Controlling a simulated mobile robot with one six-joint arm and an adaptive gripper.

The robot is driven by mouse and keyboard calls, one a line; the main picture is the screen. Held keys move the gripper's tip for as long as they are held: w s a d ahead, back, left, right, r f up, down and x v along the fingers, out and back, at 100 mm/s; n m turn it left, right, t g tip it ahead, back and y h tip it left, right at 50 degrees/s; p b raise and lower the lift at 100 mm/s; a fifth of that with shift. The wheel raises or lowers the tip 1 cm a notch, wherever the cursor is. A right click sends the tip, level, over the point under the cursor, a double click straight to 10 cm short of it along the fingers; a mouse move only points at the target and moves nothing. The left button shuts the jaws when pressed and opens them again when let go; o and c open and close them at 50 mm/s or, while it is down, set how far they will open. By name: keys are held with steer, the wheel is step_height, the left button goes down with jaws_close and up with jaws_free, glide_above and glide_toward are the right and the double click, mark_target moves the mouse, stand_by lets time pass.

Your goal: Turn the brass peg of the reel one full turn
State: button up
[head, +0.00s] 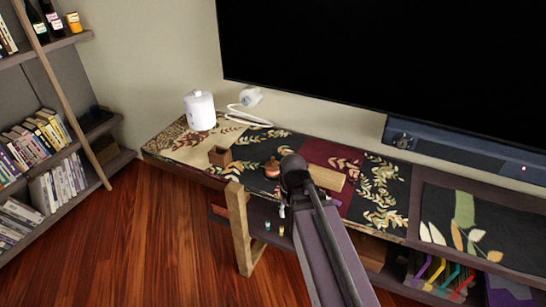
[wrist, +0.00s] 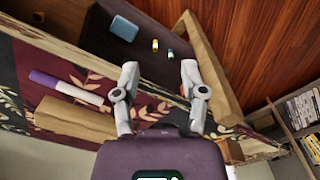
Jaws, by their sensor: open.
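A small round copper-brown thing with a knob on top (head: 272,168) stands on the dark patterned runner in the head view, just left of my arm's end. It may be the reel, but it is too small to tell, and I cannot make out a brass peg. My gripper (wrist: 160,72) shows in the wrist view with its two grey fingers apart and nothing between them. The fingers are over the front edge of the cabinet. A bit of orange-brown (wrist: 204,92) shows behind the right finger, mostly hidden. In the head view my arm hides the fingers.
A wooden block (head: 327,178) lies right of my arm; a purple and white marker (wrist: 66,88) lies by it. A blue box (wrist: 124,28) and small bottles (wrist: 155,45) are lower. A television (head: 400,70) hangs behind.

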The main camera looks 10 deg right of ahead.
mark_target(273, 157)
steer(key=w+r+n+p, duration=0.2)
steer(key=w+r+p, duration=0.2)
steer(key=w, duration=0.5)
steer(key=w+r+n+p, duration=0.2)
steer(key=w+r+p, duration=0.2)
steer(key=w, duration=0.5)
steer(key=w+r+n+p, duration=0.2)
steer(key=w+r+p, duration=0.2)
steer(key=w, duration=0.5)
steer(key=shift+w+r, duration=0.35)
steer(key=shift+r, duration=0.2)
steer(key=shift+f, duration=0.15)
step_height(273, 157, down, 14)
steer(key=b, duration=1.3)
steer(key=shift+r, duration=0.2)
jaws_close()
steer(key=shift+a, duration=0.15)
